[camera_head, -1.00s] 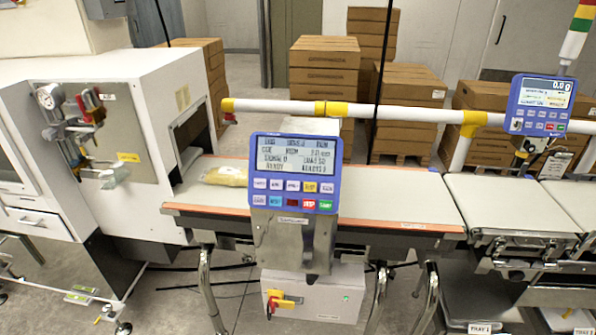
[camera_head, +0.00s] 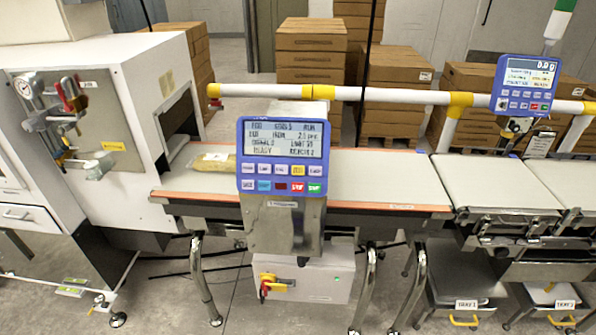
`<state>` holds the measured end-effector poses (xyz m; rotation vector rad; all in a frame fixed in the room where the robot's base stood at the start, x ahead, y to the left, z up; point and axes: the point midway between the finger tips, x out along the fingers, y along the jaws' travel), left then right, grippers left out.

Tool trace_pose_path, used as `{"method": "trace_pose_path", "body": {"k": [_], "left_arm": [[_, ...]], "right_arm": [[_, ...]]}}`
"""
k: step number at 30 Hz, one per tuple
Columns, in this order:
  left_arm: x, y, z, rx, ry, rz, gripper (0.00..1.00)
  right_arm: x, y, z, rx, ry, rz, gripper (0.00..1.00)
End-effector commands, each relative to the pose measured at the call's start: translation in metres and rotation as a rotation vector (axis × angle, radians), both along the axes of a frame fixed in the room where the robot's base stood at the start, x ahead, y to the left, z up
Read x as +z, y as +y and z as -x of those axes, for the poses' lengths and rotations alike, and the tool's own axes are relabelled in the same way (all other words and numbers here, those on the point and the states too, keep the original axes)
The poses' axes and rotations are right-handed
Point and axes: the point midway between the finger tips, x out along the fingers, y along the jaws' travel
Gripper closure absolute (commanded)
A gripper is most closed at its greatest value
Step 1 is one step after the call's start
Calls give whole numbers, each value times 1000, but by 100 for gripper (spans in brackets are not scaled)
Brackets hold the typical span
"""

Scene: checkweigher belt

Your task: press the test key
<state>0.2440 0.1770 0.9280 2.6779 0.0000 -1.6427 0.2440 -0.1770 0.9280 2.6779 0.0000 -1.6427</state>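A blue control panel (camera_head: 283,156) stands on a metal post in front of the belt, in the middle of the view. Its screen (camera_head: 285,139) is lit with several lines of text, too small to read surely. I cannot read which key is the test key. Neither of my grippers is in view.
A yellowish package (camera_head: 213,163) lies on the belt (camera_head: 375,183) by the machine opening at left. A second blue display (camera_head: 527,85) stands at right. A white rail (camera_head: 390,96) runs behind the belt. Boxes (camera_head: 310,53) are stacked behind.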

Motion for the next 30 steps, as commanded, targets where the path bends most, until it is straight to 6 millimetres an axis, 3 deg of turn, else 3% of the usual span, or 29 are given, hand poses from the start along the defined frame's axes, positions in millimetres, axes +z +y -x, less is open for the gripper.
{"method": "trace_pose_path", "body": {"k": [1,4,30], "left_arm": [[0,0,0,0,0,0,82],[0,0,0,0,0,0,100],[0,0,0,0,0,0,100]], "right_arm": [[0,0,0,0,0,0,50],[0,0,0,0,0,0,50],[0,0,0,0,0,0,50]]}}
